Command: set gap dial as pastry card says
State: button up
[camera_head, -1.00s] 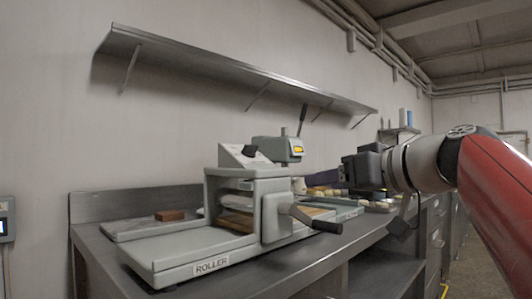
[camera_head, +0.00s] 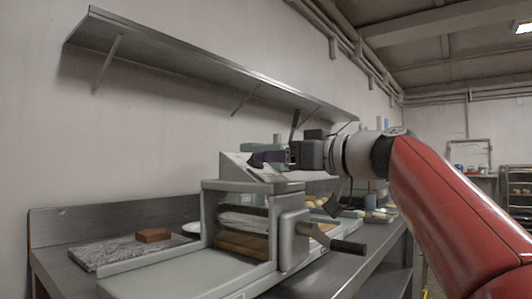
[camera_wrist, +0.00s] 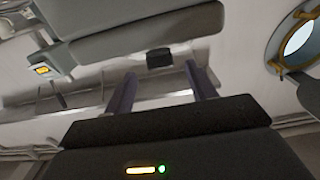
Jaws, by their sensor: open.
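The roller machine (camera_head: 240,187) stands on the steel counter, with a sloped panel on top and a crank handle (camera_head: 347,246) at its front right. A dark knob, which looks like the gap dial (camera_wrist: 159,59), shows in the wrist view just beyond my fingertips and between them. My gripper (camera_head: 258,158) is at the sloped panel in the head view, its purple fingers spread and empty. It also shows in the wrist view (camera_wrist: 161,71). Whether the fingers touch the knob I cannot tell. The knob's setting is not readable, and I cannot make out a pastry card.
A grey unit with a small yellow display (camera_wrist: 42,69) is beside the knob in the wrist view. A brown block (camera_head: 153,235) lies on a speckled slab (camera_head: 110,252) at the left. A long wall shelf (camera_head: 200,66) hangs above. A round porthole (camera_wrist: 298,40) shows at right.

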jog(key=shift+p+x, duration=0.3)
jog(key=shift+x, duration=1.05)
jog(key=c, duration=1)
